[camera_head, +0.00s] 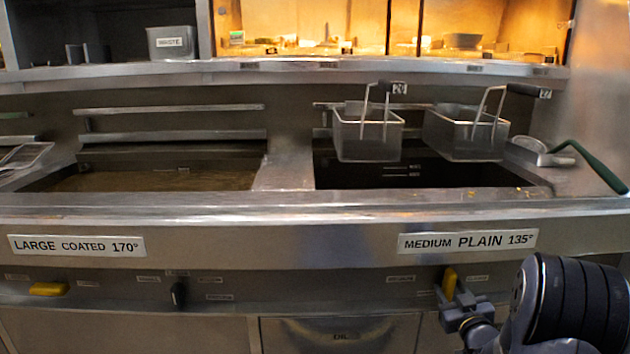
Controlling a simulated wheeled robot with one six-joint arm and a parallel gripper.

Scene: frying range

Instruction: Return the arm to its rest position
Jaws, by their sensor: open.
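My gripper (452,290) is at the lower right of the head view, in front of the fryer's front panel. Its jaws are open and it carries nothing. A yellow handle (449,278) on the panel stands upright just behind and above the fingertips. I cannot tell whether the fingers touch it. My dark arm reaches in from the bottom right corner and hides part of the panel there.
Two wire baskets (368,138) (466,135) hang over the right vat (420,174). The left vat (150,180) holds brownish oil. A green-handled tool (590,165) lies at the right. Another yellow handle (48,289) lies horizontal at left, and a black knob (179,293) sits mid-panel.

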